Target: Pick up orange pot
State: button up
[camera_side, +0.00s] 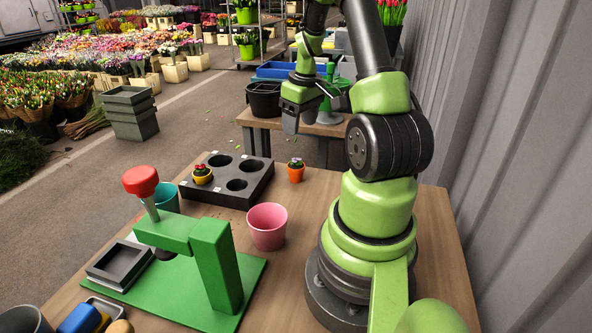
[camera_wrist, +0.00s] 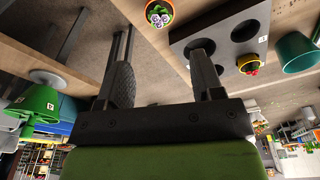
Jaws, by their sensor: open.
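The small orange pot (camera_side: 296,173) with a little flowering plant stands upright on the wooden table, just right of the dark tray. In the wrist view the orange pot (camera_wrist: 158,12) shows from above at the top edge, with green leaves and pale purple flowers. My gripper (camera_side: 302,115) is raised well above the table, beyond the pot and apart from it. In the wrist view my gripper (camera_wrist: 160,62) has its two fingers spread with nothing between them.
The dark tray (camera_side: 222,199) has several round holes; a yellow pot (camera_side: 203,175) sits in one. A pink pot (camera_side: 267,227) and teal pot (camera_side: 164,197) stand nearby. A green press (camera_side: 215,262) with a red knob fills the front left. Bare table surrounds the orange pot's right side.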

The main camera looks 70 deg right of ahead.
send_over(296, 156)
jog(key=s, duration=0.1)
notch_tip(296, 156, down, 5)
jog(key=shift+r, duration=0.15)
jog(key=shift+w+f, duration=0.15)
jog(key=shift+f, duration=0.75)
jog(key=shift+w+f, duration=0.2)
jog(key=shift+f, duration=0.75)
jog(key=shift+w+f, duration=0.15)
jog(key=shift+f, duration=0.75)
jog(key=shift+c, duration=0.4)
jog(key=c, duration=0.9)
